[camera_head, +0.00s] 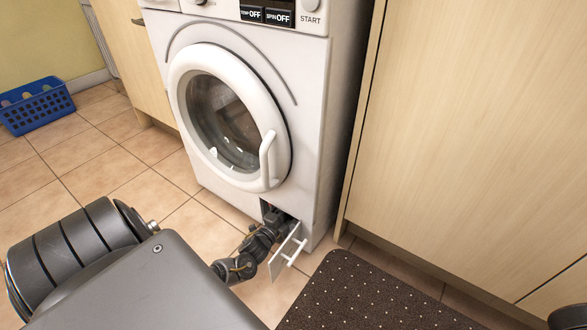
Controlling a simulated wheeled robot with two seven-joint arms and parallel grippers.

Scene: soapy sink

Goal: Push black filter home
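The white washing machine (307,120) stands in the middle of the view with its round door closed. Low at its front right is a small dark opening (267,207). The white flap (279,260) of this opening hangs open and has a small bar handle. My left arm reaches in from the lower left, and my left gripper (275,219) is at the opening, beside the flap. Its fingertips are small and dark against the opening, so I cannot tell whether they are open or shut. The black filter cannot be made out apart from the gripper. My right gripper is not in view.
A dark dotted mat (365,297) lies on the tiled floor right of the flap. A wooden cabinet (465,140) stands close on the machine's right, another (137,50) on its left. A blue basket (38,107) is at the far left. Tiles between basket and machine are clear.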

